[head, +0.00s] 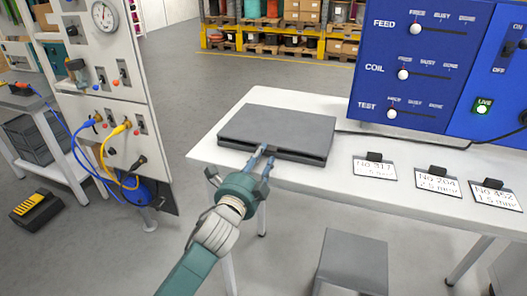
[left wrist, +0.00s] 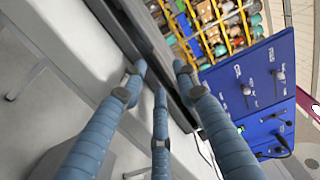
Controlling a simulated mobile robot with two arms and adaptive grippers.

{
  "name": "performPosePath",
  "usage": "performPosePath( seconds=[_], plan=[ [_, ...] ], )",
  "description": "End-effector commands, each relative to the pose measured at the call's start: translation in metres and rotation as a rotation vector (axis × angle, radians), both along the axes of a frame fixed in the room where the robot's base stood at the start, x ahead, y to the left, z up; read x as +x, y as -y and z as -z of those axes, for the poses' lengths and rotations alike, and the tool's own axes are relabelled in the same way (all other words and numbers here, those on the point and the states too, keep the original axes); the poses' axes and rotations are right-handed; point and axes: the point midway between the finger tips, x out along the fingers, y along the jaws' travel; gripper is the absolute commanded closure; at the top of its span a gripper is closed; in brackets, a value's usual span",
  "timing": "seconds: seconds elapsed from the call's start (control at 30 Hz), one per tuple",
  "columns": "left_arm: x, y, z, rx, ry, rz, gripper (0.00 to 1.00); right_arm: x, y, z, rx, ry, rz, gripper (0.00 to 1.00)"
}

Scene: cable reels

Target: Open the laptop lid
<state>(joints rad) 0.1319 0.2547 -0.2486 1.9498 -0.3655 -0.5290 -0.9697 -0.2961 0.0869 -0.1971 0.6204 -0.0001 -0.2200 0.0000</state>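The laptop (head: 278,127) is a dark grey flat slab on the white table in the head view. Its lid lies flat or nearly flat over the base, with a dark seam along the front edge. My left gripper (head: 264,156) is at the middle of that front edge, its blue-grey fingers pointing at the seam. In the left wrist view the fingers (left wrist: 158,80) are spread apart with nothing held between them, close to the laptop's dark edge (left wrist: 143,30). I cannot tell whether a fingertip touches the lid. My right gripper is not in view.
The white table (head: 350,205) carries several label cards (head: 374,168) to the right. A blue control panel (head: 420,65) stands behind them, and a black cable runs behind the cards. A grey stool (head: 352,262) stands in front. A white switch panel (head: 105,90) with cables is at left.

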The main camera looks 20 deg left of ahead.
Motion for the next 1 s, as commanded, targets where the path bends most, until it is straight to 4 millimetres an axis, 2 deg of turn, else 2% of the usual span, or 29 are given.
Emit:
performPosePath(
  seconds=[0.2, 0.5, 0.67, 1.0],
  plan=[
    [0.019, 0.001, 0.0, -0.001, 0.0, 0.001, 0.7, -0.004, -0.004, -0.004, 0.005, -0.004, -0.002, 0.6],
    [0.021, 0.001, 0.001, -0.001, 0.0, 0.001, 0.7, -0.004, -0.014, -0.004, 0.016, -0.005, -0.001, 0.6],
    [0.021, 0.001, 0.001, -0.001, 0.0, 0.001, 1.0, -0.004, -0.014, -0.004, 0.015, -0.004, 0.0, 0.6],
    [0.021, 0.002, -0.003, -0.001, -0.001, 0.001, 1.0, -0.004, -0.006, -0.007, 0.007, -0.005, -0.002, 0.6]
  ],
)
